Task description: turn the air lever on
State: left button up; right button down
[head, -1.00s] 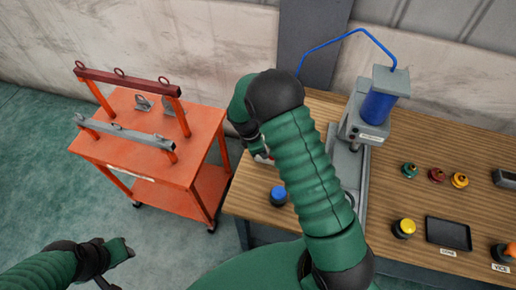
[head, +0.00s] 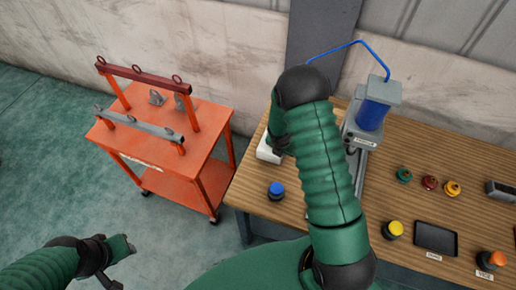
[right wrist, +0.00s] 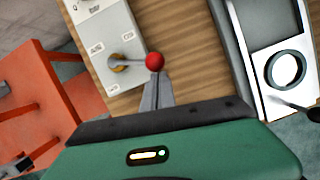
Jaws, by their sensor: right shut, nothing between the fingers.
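The air lever is a short metal arm with a red ball knob (right wrist: 155,62) on a brass pivot (right wrist: 118,62). It is mounted on a white labelled valve box (right wrist: 100,38) and points right in the right wrist view. My right gripper (right wrist: 157,88) is shut and empty, its fingertips close to the knob; I cannot tell whether they touch. In the head view the white box (head: 267,150) is partly hidden by my right arm, and the lever cannot be seen. My left gripper (head: 122,248) is away at the lower left, too small to read.
The box stands on a wooden bench (head: 250,186) near a blue button (head: 276,190). A grey press (head: 358,130) with a blue cylinder (head: 372,110) stands to the right. An orange cart (head: 205,150) stands left. Coloured knobs and a black tray (head: 436,237) lie farther right.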

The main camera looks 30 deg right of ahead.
jog(key=d+p, duration=0.2)
jog(key=shift+w+d, duration=0.3)
jog(key=shift+d, duration=0.1)
pick_arm(q)
jog(key=v, duration=0.2)
jog(key=shift+a+r, duration=0.25)
jog(key=shift+r, duration=0.15)
pick_arm(e)
jog(key=shift+d, duration=0.2)
pick_arm(q)
jog(key=shift+s+r, duration=0.1)
jog(key=shift+s, duration=0.1)
pick_arm(e)
jog(key=shift+s+d, duration=0.1)
pick_arm(q)
jog(key=shift+a, duration=0.1)
